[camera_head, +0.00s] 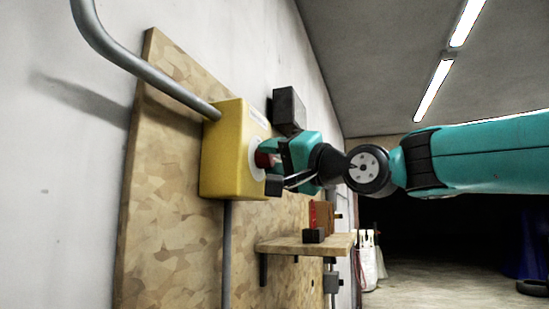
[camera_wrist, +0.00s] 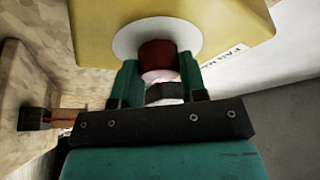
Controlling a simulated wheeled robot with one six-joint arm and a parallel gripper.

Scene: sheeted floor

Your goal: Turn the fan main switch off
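The yellow switch box (camera_head: 226,150) is fixed to a wooden board on the wall. It also fills the top of the wrist view (camera_wrist: 225,25). A red knob (camera_wrist: 158,56) stands out from a round white plate (camera_wrist: 127,38) on the box's face, beside printed lettering cut off by the view. My gripper (camera_wrist: 160,76) is at the box face with one teal finger on each side of the knob. Both fingers appear to touch the knob's sides. In the head view my gripper (camera_head: 272,158) hides most of the knob.
A grey pipe (camera_head: 140,65) enters the box from above, and another runs down below it. A dark grey box (camera_head: 289,108) sits beyond my gripper. A small wooden shelf (camera_head: 285,244) with a dark block (camera_head: 313,235) juts out below. Open floor lies to the right.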

